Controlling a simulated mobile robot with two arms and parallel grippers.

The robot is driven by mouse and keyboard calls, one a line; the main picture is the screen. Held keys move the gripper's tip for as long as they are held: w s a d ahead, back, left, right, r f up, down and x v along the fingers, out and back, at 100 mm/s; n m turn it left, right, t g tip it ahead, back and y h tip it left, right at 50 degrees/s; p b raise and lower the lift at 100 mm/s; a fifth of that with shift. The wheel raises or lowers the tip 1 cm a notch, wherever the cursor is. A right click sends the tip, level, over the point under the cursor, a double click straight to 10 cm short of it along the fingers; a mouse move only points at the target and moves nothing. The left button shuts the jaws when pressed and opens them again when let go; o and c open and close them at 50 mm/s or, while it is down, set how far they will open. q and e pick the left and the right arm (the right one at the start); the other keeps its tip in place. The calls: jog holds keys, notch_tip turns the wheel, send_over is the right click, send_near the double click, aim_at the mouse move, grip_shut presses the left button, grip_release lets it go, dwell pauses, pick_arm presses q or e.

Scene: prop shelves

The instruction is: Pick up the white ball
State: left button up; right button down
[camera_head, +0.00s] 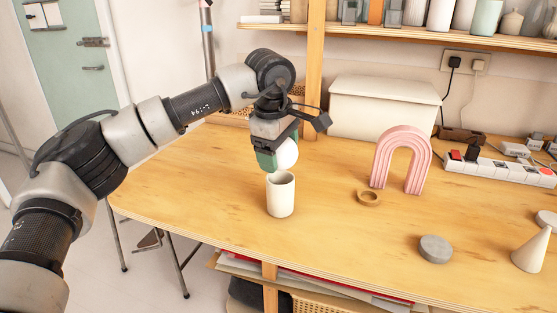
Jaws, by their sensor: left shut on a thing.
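The white ball (287,154) is held in my left gripper (277,160), which is shut on it. The ball is above the wooden table, just over the mouth of a white cup (281,195). The cup stands upright on the table. I cannot tell whether the ball is exactly centred over the cup's rim. My right gripper is not in view.
A pink arch (402,157), a small wooden ring (369,198), a grey disc (435,249) and a cream cone (532,250) stand on the table (330,240). A white box (384,106) and a power strip (500,167) are at the back. The table's front middle is clear.

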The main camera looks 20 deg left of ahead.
pick_arm(q)
jog(key=s+d+r+p, duration=0.1)
jog(key=s+d+r, duration=0.3)
jog(key=d+r, duration=0.3)
jog(key=d, duration=0.3)
jog(key=shift+s+d+r, duration=0.2)
jog(key=shift+d+r, duration=0.1)
jog(key=shift+d, duration=0.1)
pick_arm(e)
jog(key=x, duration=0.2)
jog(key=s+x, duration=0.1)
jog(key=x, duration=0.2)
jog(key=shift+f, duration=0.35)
pick_arm(q)
jog(key=shift+f, duration=0.1)
